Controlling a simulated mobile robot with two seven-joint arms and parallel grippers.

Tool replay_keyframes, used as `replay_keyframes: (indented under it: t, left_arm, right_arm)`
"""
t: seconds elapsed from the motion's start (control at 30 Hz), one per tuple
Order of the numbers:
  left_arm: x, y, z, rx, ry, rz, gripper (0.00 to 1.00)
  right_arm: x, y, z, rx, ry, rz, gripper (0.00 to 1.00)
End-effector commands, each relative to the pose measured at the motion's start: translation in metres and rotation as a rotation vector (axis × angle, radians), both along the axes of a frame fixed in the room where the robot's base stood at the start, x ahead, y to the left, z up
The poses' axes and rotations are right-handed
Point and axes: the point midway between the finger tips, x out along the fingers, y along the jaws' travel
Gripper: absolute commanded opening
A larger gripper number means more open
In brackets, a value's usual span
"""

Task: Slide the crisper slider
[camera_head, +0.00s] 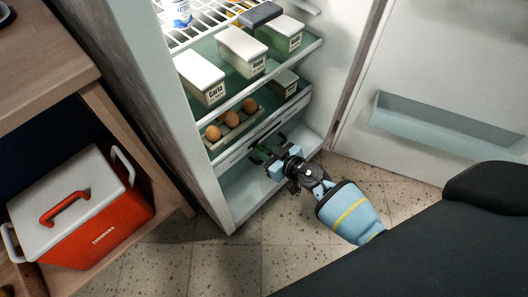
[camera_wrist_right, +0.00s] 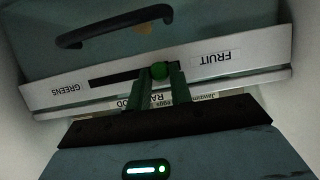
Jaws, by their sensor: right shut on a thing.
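The crisper slider strip (camera_wrist_right: 110,83) crosses the right wrist view, with upside-down labels GREENS (camera_wrist_right: 72,90) at left and FRUIT (camera_wrist_right: 218,60) at right. My right gripper (camera_wrist_right: 160,84) is shut on the knob, one green finger on each side. In the head view, my right gripper (camera_head: 262,152) reaches the low strip inside the open fridge and covers part of it. My left gripper is not in view.
A dark handle (camera_wrist_right: 115,26) lies beyond the strip in the wrist view. Eggs (camera_head: 232,118) and labelled boxes (camera_head: 243,51) stand on the fridge shelves above. The open door with its bin (camera_head: 440,125) is at right. A red cooler (camera_head: 80,210) sits at left.

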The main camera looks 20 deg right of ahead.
Motion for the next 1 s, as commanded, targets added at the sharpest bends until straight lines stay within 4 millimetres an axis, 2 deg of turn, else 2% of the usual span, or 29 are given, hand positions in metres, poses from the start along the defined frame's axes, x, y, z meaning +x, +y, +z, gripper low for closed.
replay_keyframes:
  t: [0.3, 0.5, 0.63, 0.93, 0.97, 1.0]
  left_arm:
    - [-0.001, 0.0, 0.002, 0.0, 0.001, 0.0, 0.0]
    - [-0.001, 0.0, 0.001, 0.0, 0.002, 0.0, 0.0]
    - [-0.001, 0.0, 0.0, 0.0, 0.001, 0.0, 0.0]
    - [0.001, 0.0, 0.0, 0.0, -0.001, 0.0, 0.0]
    - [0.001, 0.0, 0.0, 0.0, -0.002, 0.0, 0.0]
    - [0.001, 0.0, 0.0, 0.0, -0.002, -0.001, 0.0]
  right_arm:
    - [0.021, -0.06, 0.0, -0.004, 0.001, -0.003, 0.0]
    - [0.033, -0.091, -0.001, -0.003, 0.001, -0.002, 0.0]
    - [0.035, -0.099, 0.0, -0.002, -0.001, -0.001, 0.0]
    - [0.037, -0.103, 0.001, -0.004, -0.003, -0.007, 0.0]
    - [0.037, -0.103, 0.001, -0.005, -0.003, -0.008, 0.24]
    - [0.037, -0.103, 0.001, -0.005, -0.003, -0.008, 0.29]
